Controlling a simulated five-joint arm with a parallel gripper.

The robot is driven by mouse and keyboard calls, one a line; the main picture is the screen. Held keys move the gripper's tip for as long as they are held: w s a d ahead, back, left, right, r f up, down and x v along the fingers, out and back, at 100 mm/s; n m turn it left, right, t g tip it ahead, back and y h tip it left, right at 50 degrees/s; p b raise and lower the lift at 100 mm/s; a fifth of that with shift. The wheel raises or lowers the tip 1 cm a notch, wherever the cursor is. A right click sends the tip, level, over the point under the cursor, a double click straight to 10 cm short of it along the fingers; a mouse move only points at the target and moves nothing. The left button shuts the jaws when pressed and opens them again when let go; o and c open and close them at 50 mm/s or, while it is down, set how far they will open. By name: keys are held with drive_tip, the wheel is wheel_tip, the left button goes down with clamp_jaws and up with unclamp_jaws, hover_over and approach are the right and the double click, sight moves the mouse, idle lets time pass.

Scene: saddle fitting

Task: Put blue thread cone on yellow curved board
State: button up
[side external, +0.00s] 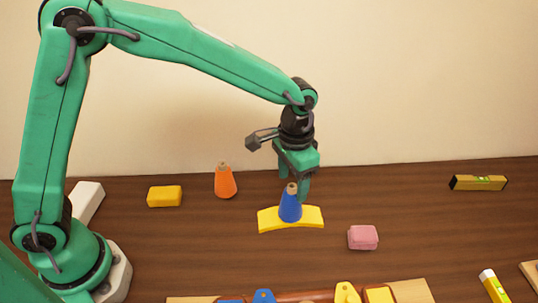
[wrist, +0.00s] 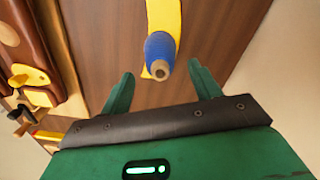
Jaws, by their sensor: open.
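The blue thread cone (side external: 290,207) stands upright on the yellow curved board (side external: 265,221), near the board's middle, with its tan tip up. In the wrist view the blue cone (wrist: 160,50) and the yellow curved board (wrist: 165,14) lie just beyond the fingertips. My gripper (side external: 294,190) is open, above and behind the cone in the side view. In the wrist view its two fingers (wrist: 160,80) are spread wide, with the cone's tip between and slightly ahead of them. The fingers appear clear of the cone.
An orange cone (side external: 225,182) and a yellow block (side external: 164,196) stand left of the board. A pink block (side external: 363,237) lies to its right. A wooden rack with coloured parts (side external: 412,291) is at the front. A level (side external: 478,183) lies far right.

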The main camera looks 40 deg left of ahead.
wheel_tip(320, 180, up, 8)
drive_tip(key=shift+f, duration=0.15)
idle(0.7)
drive_tip(key=s+a+r+n+t, duration=0.25)
drive_tip(key=s+a+r, duration=0.5)
drive_tip(key=a, duration=0.55)
drive_tip(key=s+a+f+n+t, duration=0.1)
drive_tip(key=s+a+n+t, duration=0.1)
drive_tip(key=s+a, duration=0.5)
drive_tip(key=s+t, duration=0.1)
drive_tip(key=s, duration=0.4)
drive_tip(key=shift+f, duration=0.3)
